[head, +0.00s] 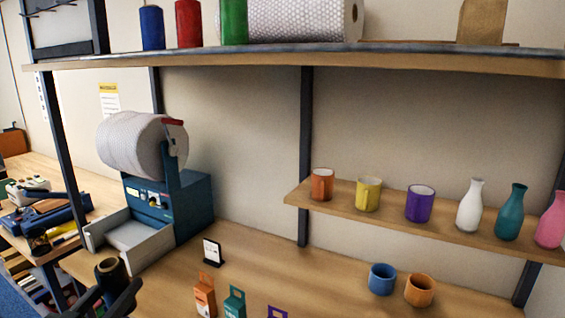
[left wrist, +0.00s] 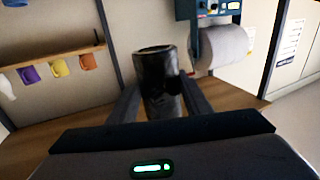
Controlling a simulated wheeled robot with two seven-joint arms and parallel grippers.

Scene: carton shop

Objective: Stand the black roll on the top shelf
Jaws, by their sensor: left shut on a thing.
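The black roll (head: 111,270) is in my left gripper (head: 112,292) at the lower left of the head view, above the workbench. In the left wrist view the black roll (left wrist: 160,85) stands between the two fingers of the left gripper (left wrist: 160,105), which is shut on it. The top shelf (head: 300,56) runs across the upper part of the head view. Blue, red and green rolls (head: 188,22) stand on its left part, with a large bubble-wrap roll (head: 295,20) lying beside them. My right gripper does not show.
A teal machine (head: 180,200) with a white roll and an open tray (head: 140,240) stands behind the black roll. A lower shelf (head: 400,215) at right holds mugs and vases. Small boxes (head: 205,295) and two cups (head: 382,278) stand on the workbench (head: 270,255). Dark posts (head: 306,150) carry the shelves.

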